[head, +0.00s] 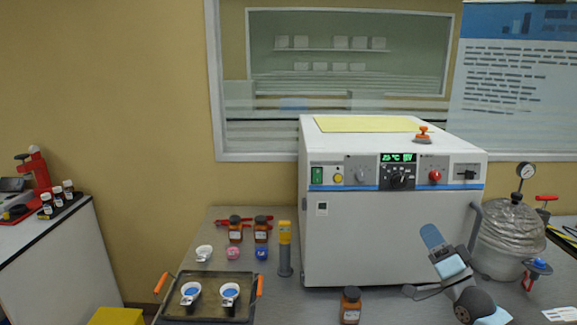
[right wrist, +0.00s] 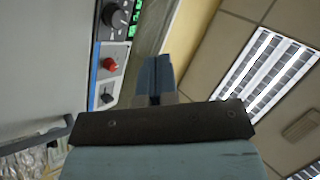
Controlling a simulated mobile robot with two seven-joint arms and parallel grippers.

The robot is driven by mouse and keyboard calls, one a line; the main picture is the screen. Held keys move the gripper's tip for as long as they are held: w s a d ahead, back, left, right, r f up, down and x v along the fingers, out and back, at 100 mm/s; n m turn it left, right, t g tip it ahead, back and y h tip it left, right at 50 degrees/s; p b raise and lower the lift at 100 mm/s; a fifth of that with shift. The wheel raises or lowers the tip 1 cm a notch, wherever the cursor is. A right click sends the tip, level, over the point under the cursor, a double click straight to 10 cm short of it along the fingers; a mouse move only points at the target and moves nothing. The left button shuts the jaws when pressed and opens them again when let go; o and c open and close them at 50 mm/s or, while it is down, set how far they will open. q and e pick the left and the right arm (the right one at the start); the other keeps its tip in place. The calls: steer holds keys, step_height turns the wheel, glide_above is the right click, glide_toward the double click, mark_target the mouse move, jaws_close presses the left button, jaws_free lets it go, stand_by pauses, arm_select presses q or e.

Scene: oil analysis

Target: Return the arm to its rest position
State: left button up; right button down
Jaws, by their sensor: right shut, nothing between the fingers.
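My right arm comes in from the lower right in the head view. Its gripper (head: 431,237) points up in front of the right part of the white oven's (head: 350,252) front. In the right wrist view the two blue fingers (right wrist: 155,75) are together with nothing between them. The gripper is apart from the bottles and cups. My left gripper is not in view.
A brown bottle (head: 350,304) stands in front of the oven. A dark tray (head: 205,282) with two small cups is at the left. A vacuum vessel with a gauge (head: 512,225) stands right of the arm.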

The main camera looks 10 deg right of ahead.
steer(key=s+a+f+n+g, duration=0.3)
steer(key=f, duration=0.5)
steer(key=s+a+f+n+g, duration=0.2)
steer(key=s+f+n+g, duration=0.1)
steer(key=f, duration=0.5)
steer(key=s+a+f+n+g, duration=0.2)
steer(key=s+a+f, duration=0.1)
steer(key=f, duration=0.5)
steer(key=s+a+f+n+g+h, duration=0.1)
steer(key=s+a+f+n+g, duration=0.2)
steer(key=s+f, duration=0.5)
steer(key=s+a+f+n+g, duration=0.1)
steer(key=s+f+n+g, duration=0.3)
steer(key=s+f, duration=0.4)
steer(key=a+r+m+t, duration=0.15)
steer(key=a+m, duration=0.35)
steer(key=a, duration=0.8)
step_height(320, 180, up, 10)
steer(key=p, duration=0.9)
steer(key=shift+f, duration=0.25)
steer(key=shift+w+a, duration=0.1)
